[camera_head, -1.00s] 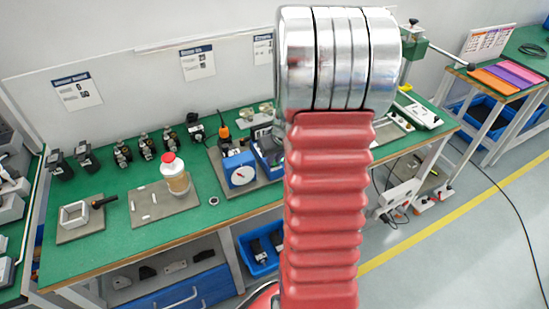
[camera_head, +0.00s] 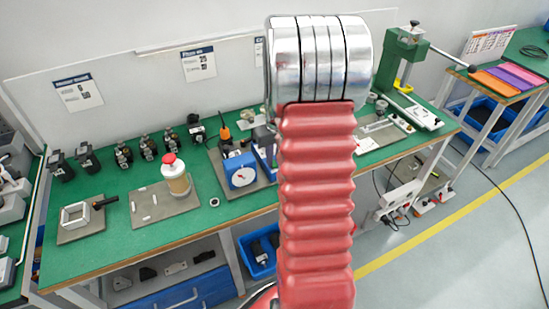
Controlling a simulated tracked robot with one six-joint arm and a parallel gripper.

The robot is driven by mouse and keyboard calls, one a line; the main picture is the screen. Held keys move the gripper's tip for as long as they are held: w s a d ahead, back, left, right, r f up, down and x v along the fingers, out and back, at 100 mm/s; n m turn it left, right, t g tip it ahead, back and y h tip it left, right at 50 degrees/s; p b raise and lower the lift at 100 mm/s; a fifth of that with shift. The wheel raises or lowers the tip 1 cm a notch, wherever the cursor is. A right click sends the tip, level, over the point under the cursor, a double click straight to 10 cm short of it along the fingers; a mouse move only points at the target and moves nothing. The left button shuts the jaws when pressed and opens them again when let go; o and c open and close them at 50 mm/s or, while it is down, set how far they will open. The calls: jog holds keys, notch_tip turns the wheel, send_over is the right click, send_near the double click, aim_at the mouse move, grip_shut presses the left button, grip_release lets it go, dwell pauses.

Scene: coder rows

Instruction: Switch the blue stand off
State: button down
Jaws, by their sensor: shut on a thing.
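A blue unit with a round white dial (camera_head: 242,171) sits on a grey plate on the green bench, just left of my arm. A second blue thing (camera_head: 264,158), with a grey-purple part above it, stands to its right and is partly hidden behind my arm. I cannot tell which of the two is the blue stand, and no switch position can be made out. My red ribbed arm with its metal rings fills the centre of the view. My gripper is not in view.
A jar with a red cap (camera_head: 175,177) stands on a grey plate to the left. An orange-handled tool (camera_head: 225,134) stands behind the dial unit. A green press (camera_head: 402,58) is at the right. A power strip (camera_head: 395,213) is below the bench.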

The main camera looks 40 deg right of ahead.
jog(key=c, duration=1.7)
grip_release()
jog(key=r, duration=0.4)
jog(key=s+r, duration=0.1)
jog(key=r, duration=0.8)
jog(key=shift+s+a+r, duration=0.3)
